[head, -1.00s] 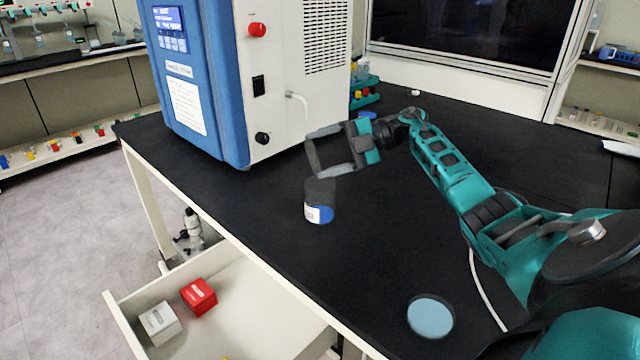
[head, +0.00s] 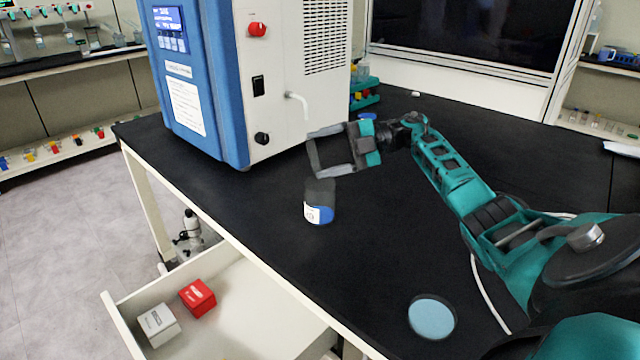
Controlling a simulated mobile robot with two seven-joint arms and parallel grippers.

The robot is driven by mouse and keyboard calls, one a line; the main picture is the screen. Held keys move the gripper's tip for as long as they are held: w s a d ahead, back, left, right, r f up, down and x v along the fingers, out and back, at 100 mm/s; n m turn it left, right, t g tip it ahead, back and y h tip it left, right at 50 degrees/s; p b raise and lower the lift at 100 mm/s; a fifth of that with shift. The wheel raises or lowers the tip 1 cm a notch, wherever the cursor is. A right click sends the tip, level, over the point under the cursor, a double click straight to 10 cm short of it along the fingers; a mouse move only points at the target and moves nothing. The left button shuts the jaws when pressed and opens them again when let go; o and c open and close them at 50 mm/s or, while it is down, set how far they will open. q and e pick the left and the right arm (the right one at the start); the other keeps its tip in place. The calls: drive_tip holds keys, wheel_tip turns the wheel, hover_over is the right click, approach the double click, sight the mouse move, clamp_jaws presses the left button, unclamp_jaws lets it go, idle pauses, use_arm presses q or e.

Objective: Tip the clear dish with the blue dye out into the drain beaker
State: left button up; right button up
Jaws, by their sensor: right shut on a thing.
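My right gripper (head: 314,157) is over the bench, just above the drain beaker. Its fingers are spread around a thin grey edge-on shape between the tips, which looks like the clear dish (head: 313,156) turned on its side. No blue shows in the dish. The drain beaker (head: 319,203) stands upright below it, dark and see-through at the top, with a white label and blue in its lower part. My left gripper is not in view.
A pale blue round disc (head: 432,317) lies near the bench's front edge. The blue and white freeze dryer (head: 280,80) stands behind and left of the beaker, with a spout on its side. An open drawer (head: 245,320) holds a red and a white box. The bench middle is clear.

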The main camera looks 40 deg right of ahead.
use_arm(q)
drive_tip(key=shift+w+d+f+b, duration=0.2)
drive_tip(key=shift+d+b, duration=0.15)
drive_tip(key=shift+b, duration=0.3)
use_arm(e)
drive_tip(key=shift+d+t+y, duration=0.1)
drive_tip(key=shift+t+y, duration=0.2)
drive_tip(key=shift+y, duration=0.1)
idle(0.4)
use_arm(q)
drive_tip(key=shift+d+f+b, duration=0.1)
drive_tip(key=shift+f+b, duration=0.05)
drive_tip(key=shift+b, duration=0.15)
use_arm(e)
drive_tip(key=shift+s+d+f, duration=0.1)
